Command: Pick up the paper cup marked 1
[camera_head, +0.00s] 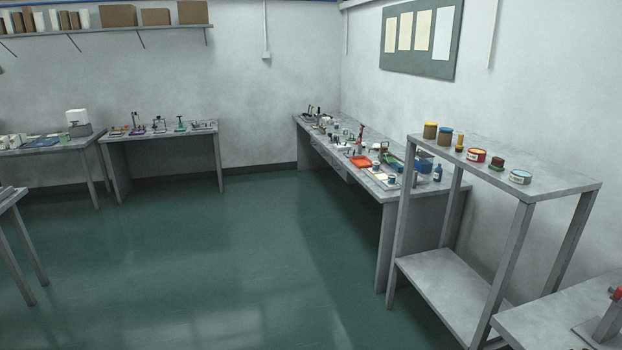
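I cannot make out a paper cup marked 1 in the head view. Small cup-like or can-like items stand on the tall grey shelf table (560,181) at the right, but no number is readable on them. Neither of my grippers is in view.
A long bench (391,196) with many small tools runs along the right wall. Another table (160,135) with small items stands at the back. A grey table edge (560,312) is at lower right. The green floor (220,265) in the middle is clear.

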